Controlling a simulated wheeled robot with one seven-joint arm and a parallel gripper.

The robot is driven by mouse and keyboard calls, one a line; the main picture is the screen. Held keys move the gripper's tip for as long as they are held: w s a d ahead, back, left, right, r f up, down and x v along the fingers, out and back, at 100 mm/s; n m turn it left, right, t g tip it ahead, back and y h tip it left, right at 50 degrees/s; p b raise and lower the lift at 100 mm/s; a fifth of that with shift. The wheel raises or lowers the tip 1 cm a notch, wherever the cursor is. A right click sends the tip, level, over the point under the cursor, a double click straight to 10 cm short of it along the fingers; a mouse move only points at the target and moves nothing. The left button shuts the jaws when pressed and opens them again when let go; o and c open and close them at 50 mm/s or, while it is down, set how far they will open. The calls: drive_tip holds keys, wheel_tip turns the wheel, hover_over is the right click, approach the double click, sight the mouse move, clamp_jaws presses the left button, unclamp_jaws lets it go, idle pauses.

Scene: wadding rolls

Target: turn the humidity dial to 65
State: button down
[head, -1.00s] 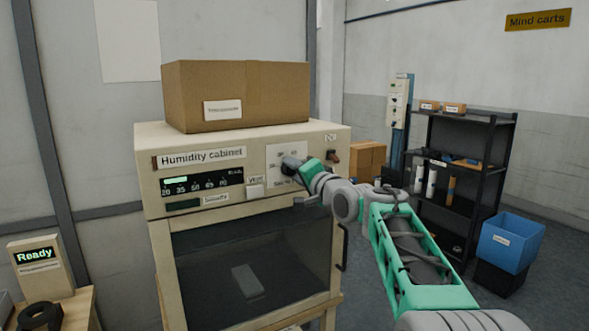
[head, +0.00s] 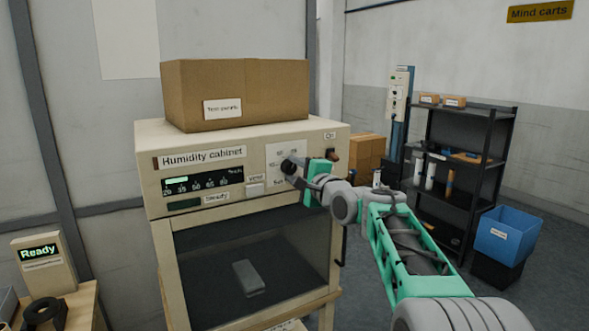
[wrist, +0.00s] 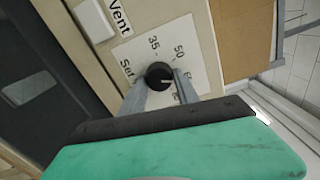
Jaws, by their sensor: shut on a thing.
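The humidity cabinet (head: 155,205) stands ahead with a dial plate (head: 272,152) at the upper right of its front. The round black dial (wrist: 158,74) sits on this plate in the wrist view, with 35 and 50 printed around it; other numbers are partly hidden. A short light mark shows on the dial toward its lower right. My gripper (wrist: 161,87) is shut on the dial, one finger on each side. In the head view my gripper (head: 291,166) largely covers the dial. The display (head: 202,182) has a scale from 20 upward, with a green bar at its left end.
A Vent button (head: 255,181) is left of the dial, and a switch (head: 332,155) is close to its right. A cardboard box (head: 235,95) rests on top. The dark window (head: 250,255) is below. A shelf (head: 460,160) and blue bin (head: 508,238) stand at the right.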

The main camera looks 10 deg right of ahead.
idle(0.4)
drive_tip(key=c, duration=0.9)
unclamp_jaws()
drive_tip(key=b+v, duration=0.2)
drive_tip(key=v, duration=0.5)
drive_tip(key=shift+s+d, duration=0.1)
drive_tip(key=shift+s, duration=0.25)
